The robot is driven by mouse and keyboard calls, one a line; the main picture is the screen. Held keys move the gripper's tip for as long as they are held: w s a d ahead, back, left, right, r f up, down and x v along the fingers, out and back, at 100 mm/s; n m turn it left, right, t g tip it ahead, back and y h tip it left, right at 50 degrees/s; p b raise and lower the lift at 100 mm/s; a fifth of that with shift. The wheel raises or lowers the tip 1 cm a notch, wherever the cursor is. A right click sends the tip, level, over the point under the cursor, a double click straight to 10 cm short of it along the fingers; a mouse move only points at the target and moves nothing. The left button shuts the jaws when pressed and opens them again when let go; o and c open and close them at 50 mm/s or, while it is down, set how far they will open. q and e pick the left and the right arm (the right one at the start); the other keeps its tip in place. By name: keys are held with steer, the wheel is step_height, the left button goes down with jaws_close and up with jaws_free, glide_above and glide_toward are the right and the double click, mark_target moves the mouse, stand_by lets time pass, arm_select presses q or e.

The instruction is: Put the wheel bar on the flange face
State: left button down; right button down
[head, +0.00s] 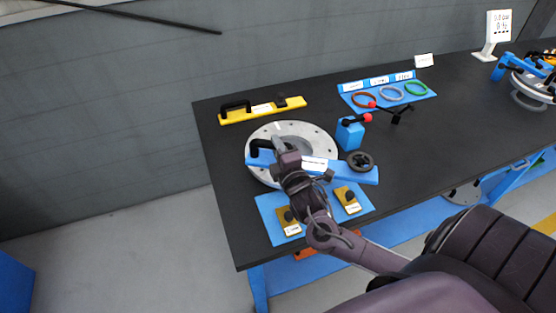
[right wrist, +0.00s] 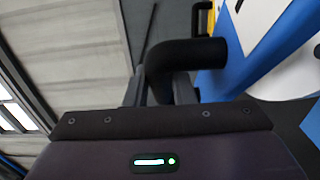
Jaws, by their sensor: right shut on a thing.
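The wheel bar (head: 352,174) is a blue bar with a black handle at its left part and a dark wheel at its right end. It lies across the near part of the grey flange face (head: 310,131), a round metal ring with bolt holes. I cannot tell whether bar and flange touch. My right gripper (head: 277,150) is shut on the bar's black handle, and my arm hides the bar's middle. In the right wrist view the black handle (right wrist: 185,55) sits between the fingers, with the blue bar (right wrist: 245,50) beside it. My left gripper is not in view.
A yellow bar (head: 262,110) with a black handle lies behind the flange. A blue block (head: 350,136) with a red-tipped tool stands to its right. A blue mat (head: 272,208) with two yellow pieces is in front. A tray of coloured rings (head: 388,92) is behind right. The table's right middle is clear.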

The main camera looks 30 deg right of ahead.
steer(key=shift+f, duration=2.7)
steer(key=shift+f, duration=0.15)
steer(key=c, duration=1.5)
jaws_free()
steer(key=shift+f, duration=0.1)
steer(key=shift+c, duration=0.2)
steer(key=o, duration=0.3)
steer(key=shift+a, duration=0.1)
